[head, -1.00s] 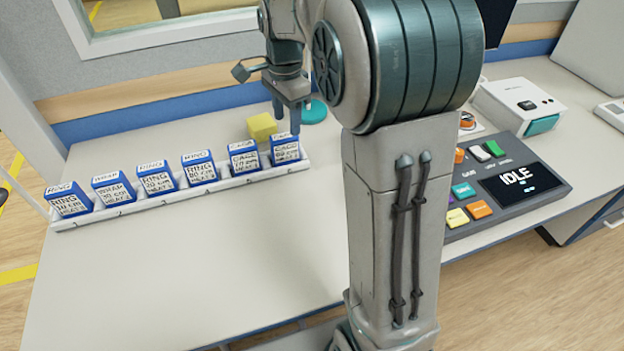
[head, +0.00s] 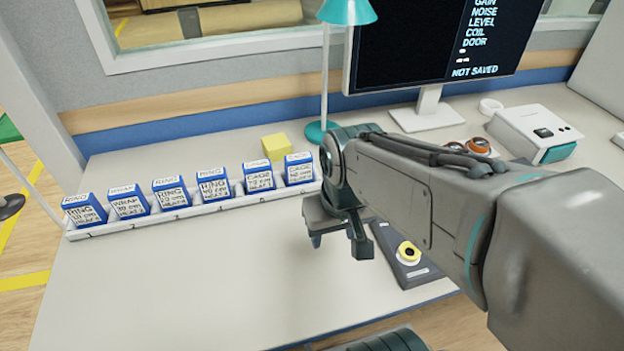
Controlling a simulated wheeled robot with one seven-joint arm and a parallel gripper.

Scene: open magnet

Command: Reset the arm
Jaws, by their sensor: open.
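My gripper (head: 337,246) is open and empty, with its fingers pointing down over the desk, left of the dark control panel. A row of blue and white labelled boxes (head: 213,186) stands in a white rack (head: 150,216) to the left of my gripper. The gripper is apart from the boxes. Box labels include RING, WRAP and CAGE.
A yellow block (head: 276,147) sits behind the rack. A teal lamp (head: 324,130) and a monitor (head: 425,50) reading NOT SAVED stand at the back. A white device (head: 535,133) is at the right. The desk front (head: 210,285) is clear.

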